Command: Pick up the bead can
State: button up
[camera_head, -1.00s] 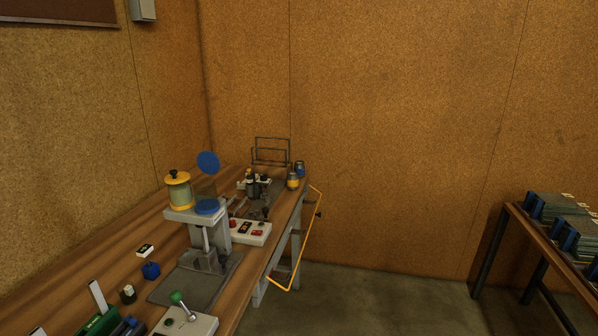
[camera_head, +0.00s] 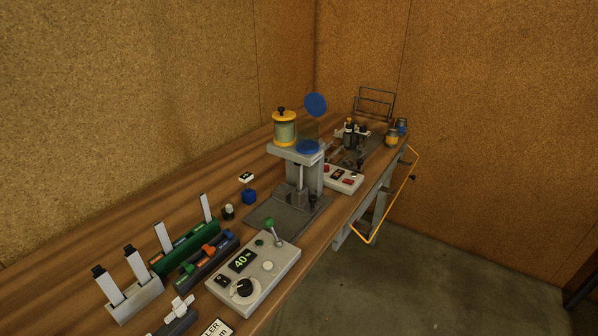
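No label for the bead can is readable from here. Two small cans stand at the far right end of the long wooden workbench (camera_head: 180,200): one with a yellow band (camera_head: 392,138) and one with blue (camera_head: 402,126) just behind it. A larger yellow-rimmed canister (camera_head: 285,128) with a dark knob sits on the grey stand (camera_head: 312,176) in the middle of the bench. I cannot tell for certain which is the bead can. My gripper is not in view.
A wire rack (camera_head: 375,103) stands at the far end. A yellow rail (camera_head: 385,208) juts from the bench's right side. Floor (camera_head: 450,260) is clear to the right.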

aim_at(401, 125)
jog(key=i+l, duration=0.5)
jog(key=i, duration=0.15)
jog(key=i+l, duration=0.5)
jog(key=i, duration=0.2)
jog(key=i+l, duration=0.45)
jog(key=i, duration=0.2)
jog(key=i+l, duration=0.5)
jog(key=i, duration=0.15)
